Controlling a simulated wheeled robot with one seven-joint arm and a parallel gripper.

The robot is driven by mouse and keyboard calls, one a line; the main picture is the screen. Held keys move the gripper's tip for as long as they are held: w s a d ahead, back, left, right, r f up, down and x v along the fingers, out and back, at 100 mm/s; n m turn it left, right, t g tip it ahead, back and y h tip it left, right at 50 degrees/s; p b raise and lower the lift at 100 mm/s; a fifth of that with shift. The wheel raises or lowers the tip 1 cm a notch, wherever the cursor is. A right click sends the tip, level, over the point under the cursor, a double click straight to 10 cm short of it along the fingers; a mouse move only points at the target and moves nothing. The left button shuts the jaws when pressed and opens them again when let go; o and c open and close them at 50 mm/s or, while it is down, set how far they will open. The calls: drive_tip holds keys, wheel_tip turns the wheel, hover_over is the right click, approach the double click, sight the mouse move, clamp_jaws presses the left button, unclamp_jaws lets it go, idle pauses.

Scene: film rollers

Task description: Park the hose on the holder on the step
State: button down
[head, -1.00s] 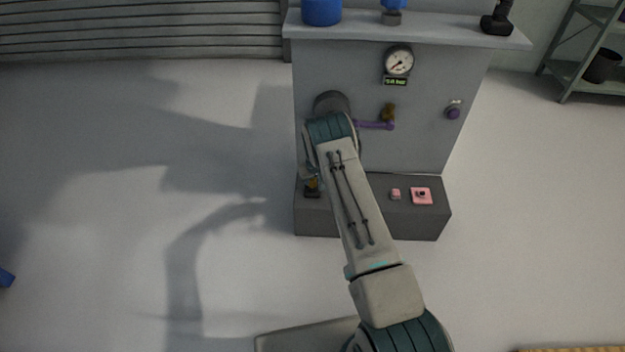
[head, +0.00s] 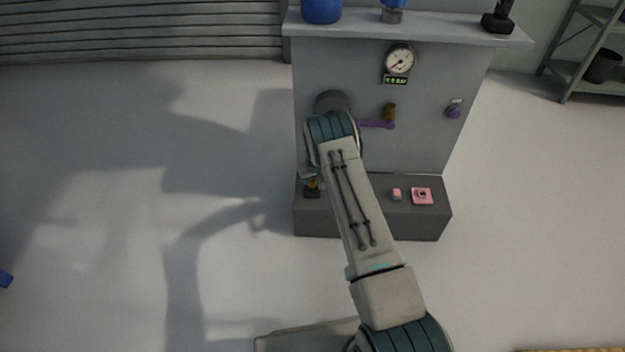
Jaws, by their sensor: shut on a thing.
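The dark grey step (head: 420,222) stands at the foot of the grey cabinet (head: 400,155). A small black holder (head: 312,194) is at the step's left end. A yellow-orange piece of what looks like the hose (head: 313,182) shows right at the holder; whether it is seated or just above I cannot tell. My gripper (head: 309,172) is over this left end, shut on the hose, mostly hidden behind my own wrist. The fingertips do not show clearly, and the rest of the hose is hidden.
The cabinet front carries a gauge (head: 400,60), a small green-lit display (head: 395,79), a purple lever (head: 378,125) and a purple knob (head: 453,112). A pink box (head: 422,196) and a small pink block (head: 396,194) lie on the step's right part. Floor to the left is clear.

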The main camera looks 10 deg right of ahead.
drive_tip(key=shift+f+b, duration=0.55)
drive_tip(key=shift+b, duration=0.05)
drive_tip(key=c, duration=1)
unclamp_jaws()
drive_tip(key=p+v, duration=0.4)
drive_tip(key=v, duration=1)
drive_tip(key=shift+p, duration=0.35)
drive_tip(key=s+a+p+v, duration=0.15)
drive_tip(key=p+v, duration=0.55)
drive_tip(key=v, duration=1.4)
drive_tip(key=a+p+v, duration=0.2)
drive_tip(key=p+v, duration=0.5)
drive_tip(key=v, duration=1.3)
drive_tip(key=s+r+p, duration=0.4)
drive_tip(key=s+r, duration=0.3)
drive_tip(key=s, duration=0.1)
drive_tip(key=s+r+m+p, duration=0.1)
drive_tip(key=s+r+p, duration=0.4)
drive_tip(key=s+r, duration=0.3)
drive_tip(key=s+r+m+p, duration=0.1)
drive_tip(key=s+r+p, duration=0.4)
drive_tip(key=s, duration=0.5)
drive_tip(key=shift+s+d+r+g+h, duration=0.15)
drive_tip(key=shift+r, duration=0.45)
drive_tip(key=shift+s+d+r+g+h, duration=0.1)
drive_tip(key=shift+d+r+g+h, duration=0.1)
drive_tip(key=shift+r, duration=0.45)
